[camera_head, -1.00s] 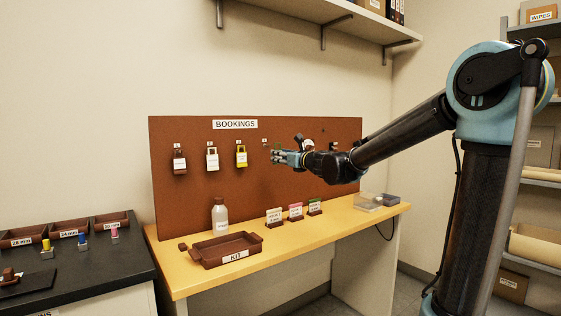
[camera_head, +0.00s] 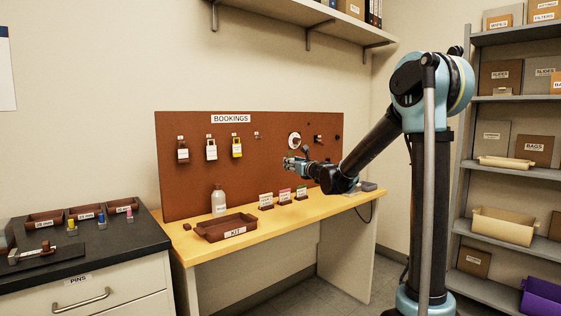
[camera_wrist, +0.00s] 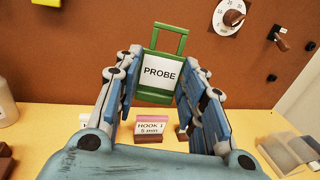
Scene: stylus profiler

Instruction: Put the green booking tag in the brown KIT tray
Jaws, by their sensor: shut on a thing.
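The green booking tag (camera_wrist: 160,75) reads PROBE and hangs upright between the fingers of my gripper (camera_wrist: 153,92) in the wrist view. My gripper is shut on it. In the head view my gripper (camera_head: 289,164) is in front of the BOOKINGS board, above the yellow bench and to the right of the tray; the tag is hard to make out there. The brown KIT tray (camera_head: 224,225) sits on the left part of the bench, and its inside looks empty.
A white bottle (camera_head: 219,203) stands behind the tray. Small card stands (camera_head: 284,197) are on the bench right of the tray. A dark counter (camera_head: 60,258) stands at left, shelves (camera_head: 505,97) at right.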

